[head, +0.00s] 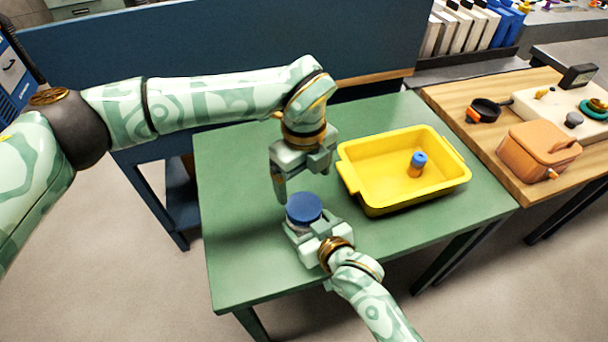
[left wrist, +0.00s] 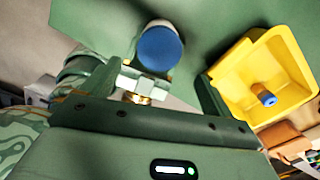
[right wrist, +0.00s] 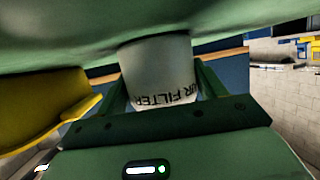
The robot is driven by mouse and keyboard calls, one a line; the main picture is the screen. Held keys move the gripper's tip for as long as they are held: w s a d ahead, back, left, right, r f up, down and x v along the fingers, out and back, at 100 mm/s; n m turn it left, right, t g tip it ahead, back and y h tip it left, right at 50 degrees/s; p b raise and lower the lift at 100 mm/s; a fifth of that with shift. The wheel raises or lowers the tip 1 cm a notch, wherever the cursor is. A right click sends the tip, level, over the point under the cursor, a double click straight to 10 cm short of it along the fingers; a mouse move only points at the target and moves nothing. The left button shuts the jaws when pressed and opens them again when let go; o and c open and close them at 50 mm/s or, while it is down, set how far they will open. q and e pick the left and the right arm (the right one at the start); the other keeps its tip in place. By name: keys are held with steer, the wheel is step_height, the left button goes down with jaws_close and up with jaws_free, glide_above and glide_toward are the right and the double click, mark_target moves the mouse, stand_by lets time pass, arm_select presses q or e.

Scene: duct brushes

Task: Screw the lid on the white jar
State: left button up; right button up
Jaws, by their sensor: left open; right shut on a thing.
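The white jar (right wrist: 158,72) with dark lettering is between the fingers of my right gripper (head: 309,231), which is shut on it; in the right wrist view the picture is upside down. The blue lid (head: 304,208) sits on top of the jar and hides its mouth; it also shows in the left wrist view (left wrist: 160,48). I cannot tell how tightly it sits. My left gripper (head: 299,186) is open and points down, just above and behind the lid, apart from it. Its fingers hold nothing.
A yellow tray (head: 352,180) stands to the right on the green table (head: 240,250), with a small orange and blue item (head: 417,164) inside. The table's left side is clear.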

mark_target(304, 205)
arm_select(q)
steer(key=shift+f, duration=4)
steer(key=c, duration=1)
steer(key=m, duration=1.3)
steer(key=o, duration=1.1)
steer(key=shift+c, duration=0.2)
